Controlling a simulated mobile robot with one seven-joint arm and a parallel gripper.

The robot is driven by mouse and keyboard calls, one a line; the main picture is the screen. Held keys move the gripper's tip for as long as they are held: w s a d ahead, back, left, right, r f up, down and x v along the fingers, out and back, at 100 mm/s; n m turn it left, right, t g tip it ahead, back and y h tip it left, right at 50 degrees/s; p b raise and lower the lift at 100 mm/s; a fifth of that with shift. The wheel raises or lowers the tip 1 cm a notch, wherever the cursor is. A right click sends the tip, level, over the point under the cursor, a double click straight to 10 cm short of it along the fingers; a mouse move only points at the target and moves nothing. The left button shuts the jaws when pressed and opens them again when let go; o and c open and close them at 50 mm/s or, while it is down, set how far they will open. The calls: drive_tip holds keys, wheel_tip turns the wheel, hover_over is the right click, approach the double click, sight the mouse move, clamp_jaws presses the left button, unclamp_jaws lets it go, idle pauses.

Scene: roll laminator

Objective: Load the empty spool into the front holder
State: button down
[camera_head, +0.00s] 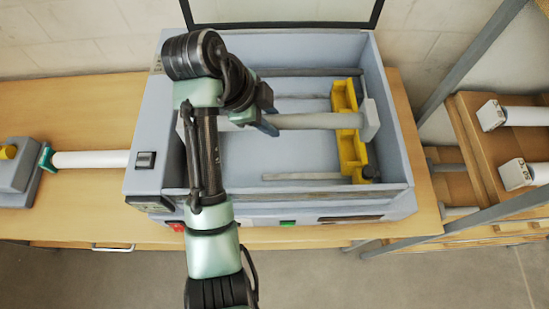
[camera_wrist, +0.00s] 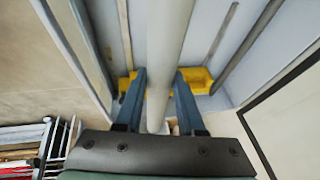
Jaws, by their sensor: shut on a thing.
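A pale grey empty spool (camera_head: 310,121) lies crosswise inside the open laminator (camera_head: 150,150), with a white block-shaped end (camera_head: 370,118) at its right. That end is at the yellow holder piece (camera_head: 348,150) on the right inner side; I cannot tell whether it is seated. My gripper (camera_head: 268,122) is shut on the spool near its left part. In the wrist view the spool (camera_wrist: 166,40) runs between the two dark blue fingers (camera_wrist: 160,98).
Several thin rods (camera_head: 303,176) run across the laminator's inside. Another white roll (camera_head: 90,159) with a teal end lies on the table (camera_head: 70,100) at left, near a grey unit (camera_head: 15,175). A rack at right holds white rolls (camera_head: 525,116). The raised lid (camera_head: 280,12) stands behind.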

wheel_tip(320, 180, down, 9)
drive_tip(key=p, duration=0.2)
drive_tip(key=shift+w+p, duration=0.15)
drive_tip(key=shift+p, duration=0.15)
drive_tip(key=shift+f+b, duration=0.55)
drive_tip(key=shift+f, duration=0.1)
drive_tip(key=c, duration=0.5)
unclamp_jaws()
drive_tip(key=shift+r, duration=0.15)
